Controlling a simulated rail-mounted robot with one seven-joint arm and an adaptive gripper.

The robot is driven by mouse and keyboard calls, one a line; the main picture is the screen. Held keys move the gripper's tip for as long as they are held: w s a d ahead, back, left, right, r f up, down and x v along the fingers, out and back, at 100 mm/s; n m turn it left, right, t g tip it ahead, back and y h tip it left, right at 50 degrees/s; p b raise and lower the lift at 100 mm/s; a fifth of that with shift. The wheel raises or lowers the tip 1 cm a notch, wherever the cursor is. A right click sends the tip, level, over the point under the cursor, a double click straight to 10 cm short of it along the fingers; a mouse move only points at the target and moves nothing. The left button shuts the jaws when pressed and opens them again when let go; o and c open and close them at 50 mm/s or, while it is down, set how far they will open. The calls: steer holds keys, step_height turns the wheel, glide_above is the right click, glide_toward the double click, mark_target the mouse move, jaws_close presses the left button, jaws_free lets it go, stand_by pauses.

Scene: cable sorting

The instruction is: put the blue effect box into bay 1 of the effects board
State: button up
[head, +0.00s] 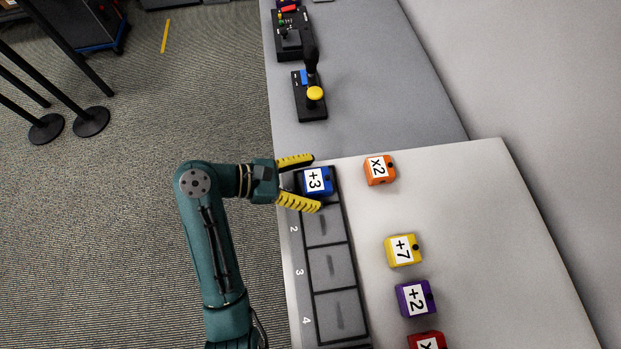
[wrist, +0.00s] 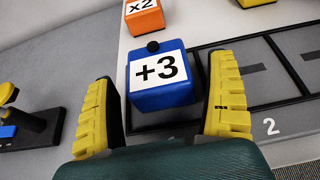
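The blue effect box (head: 318,182) is marked +3 and sits in the top bay of the effects board (head: 351,266). That bay's number is hidden; the bays below it read 2, 3 and 4. My gripper (head: 306,181) reaches in from the left with its yellow fingers spread, one on either side of the box. In the wrist view the blue box (wrist: 160,82) stands between the open fingers (wrist: 160,112), with gaps showing on both sides. A dark frame edge shows below the box there.
Orange (head: 380,170), yellow (head: 403,250), purple (head: 415,298) and red (head: 426,341) boxes stand to the right of the board. Bays 2, 3 and 4 are empty. A joystick unit (head: 310,95) stands on the grey table beyond. The white table's right side is clear.

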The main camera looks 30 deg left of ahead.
steer(key=shift+r, duration=0.1)
steer(key=shift+a+r, duration=0.15)
steer(key=shift+r, duration=0.1)
steer(key=p+v, duration=0.6)
steer(key=v, duration=0.5)
steer(key=shift+s+a, duration=0.2)
steer(key=shift+a, duration=0.05)
